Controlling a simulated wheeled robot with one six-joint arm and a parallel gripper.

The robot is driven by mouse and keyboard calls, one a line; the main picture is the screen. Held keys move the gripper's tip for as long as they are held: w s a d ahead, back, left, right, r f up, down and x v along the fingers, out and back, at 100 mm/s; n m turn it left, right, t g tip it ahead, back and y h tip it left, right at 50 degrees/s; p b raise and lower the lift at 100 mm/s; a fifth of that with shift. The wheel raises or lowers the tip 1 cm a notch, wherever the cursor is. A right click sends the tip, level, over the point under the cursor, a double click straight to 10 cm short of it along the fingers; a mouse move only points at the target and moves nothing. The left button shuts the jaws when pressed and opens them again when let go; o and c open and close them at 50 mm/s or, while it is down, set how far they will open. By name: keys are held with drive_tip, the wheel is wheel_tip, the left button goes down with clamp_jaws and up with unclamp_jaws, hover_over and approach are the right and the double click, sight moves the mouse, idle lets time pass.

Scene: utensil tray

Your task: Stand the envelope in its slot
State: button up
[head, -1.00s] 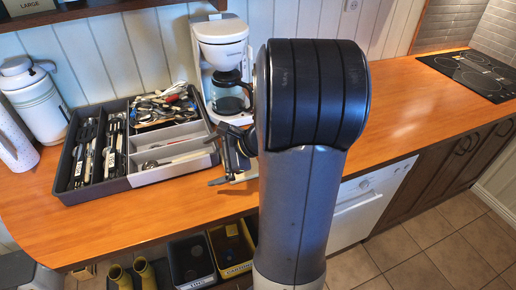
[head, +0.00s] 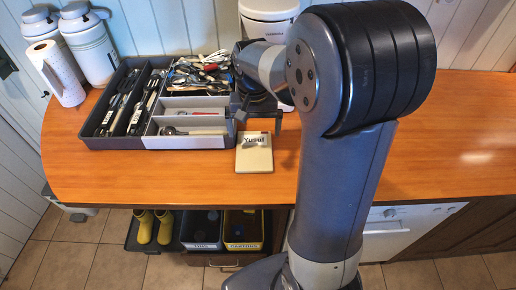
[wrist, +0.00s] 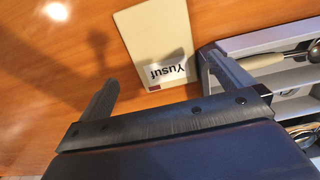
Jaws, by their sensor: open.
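The envelope (head: 255,156) is a cream, flat rectangle with a white label reading "Yusuf". It lies flat on the wooden counter, just right of the utensil tray's front corner. In the wrist view the envelope (wrist: 155,35) lies ahead of and between the fingers. My gripper (head: 259,119) is open and empty above the counter, at the envelope's far end; its two fingers also show in the wrist view (wrist: 160,67). The dark grey utensil tray (head: 102,143) has pale grey divided compartments (head: 190,142) at its right front. I cannot tell which opening is the envelope's slot.
Cutlery fills the tray's left and back compartments. A white coffee maker (head: 268,12) stands behind my arm. A paper towel roll (head: 55,72) and white canisters (head: 88,40) stand at the back left. The counter (head: 450,130) right of my arm is clear.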

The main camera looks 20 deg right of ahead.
sight(254, 149)
drive_tip(key=f, duration=0.4)
drive_tip(key=f+p, duration=0.1)
drive_tip(key=f, duration=0.2)
drive_tip(key=shift+w+f, duration=0.2)
drive_tip(key=shift+f, duration=0.2)
drive_tip(key=c, duration=0.7)
drive_tip(key=shift+r, duration=0.15)
